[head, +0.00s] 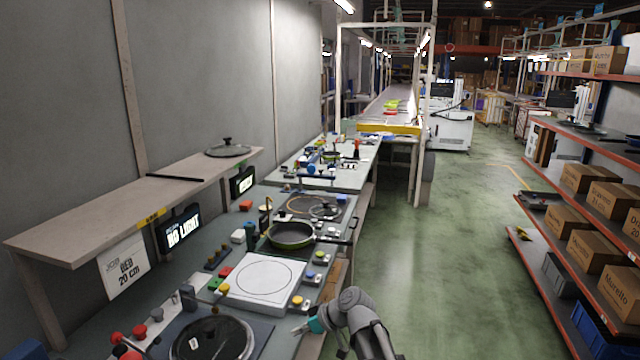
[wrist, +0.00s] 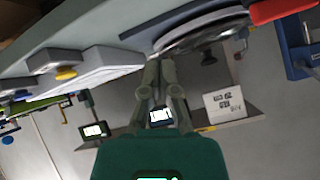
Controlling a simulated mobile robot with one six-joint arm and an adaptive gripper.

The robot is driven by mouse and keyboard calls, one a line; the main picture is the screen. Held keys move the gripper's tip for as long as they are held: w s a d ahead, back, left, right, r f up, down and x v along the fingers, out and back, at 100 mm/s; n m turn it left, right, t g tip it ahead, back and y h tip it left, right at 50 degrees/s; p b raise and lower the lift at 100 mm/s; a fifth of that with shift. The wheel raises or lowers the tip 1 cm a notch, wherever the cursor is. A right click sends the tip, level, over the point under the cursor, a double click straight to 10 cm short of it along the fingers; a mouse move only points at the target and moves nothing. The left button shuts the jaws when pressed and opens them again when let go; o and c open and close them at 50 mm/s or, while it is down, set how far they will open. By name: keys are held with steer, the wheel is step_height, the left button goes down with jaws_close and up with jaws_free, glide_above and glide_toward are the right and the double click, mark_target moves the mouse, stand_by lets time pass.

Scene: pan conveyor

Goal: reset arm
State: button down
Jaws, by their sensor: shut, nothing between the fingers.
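My gripper (head: 301,329) is at the bottom centre of the head view, beside the near edge of the workbench (head: 309,345). Its arm comes up from the bottom right. In the wrist view the two fingers (wrist: 160,68) are together and hold nothing. The wrist view is turned over, with the bench edge across its top and the shelf and wall below.
A white plate with a circle (head: 262,279) and a green-rimmed pan (head: 291,235) are on the bench. A dark round lid (head: 212,340) lies nearer. A glass lid (head: 228,149) sits on the shelf (head: 110,210). The green aisle floor (head: 450,250) at right is clear.

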steer(key=s+d+m+g+h+p, duration=0.1)
steer(key=s+d+m+h+p, duration=0.2)
steer(key=d, duration=0.8)
steer(key=s+d+m+g+h+p, duration=0.1)
steer(key=s+d+m+h+p, duration=0.2)
steer(key=s+d+m+h, duration=0.3)
steer(key=s+d+m, duration=0.2)
steer(key=d, duration=0.3)
steer(key=shift+s+d+r+h, duration=0.15)
steer(key=shift+s+d+h, duration=0.15)
steer(key=shift+s+h, duration=0.1)
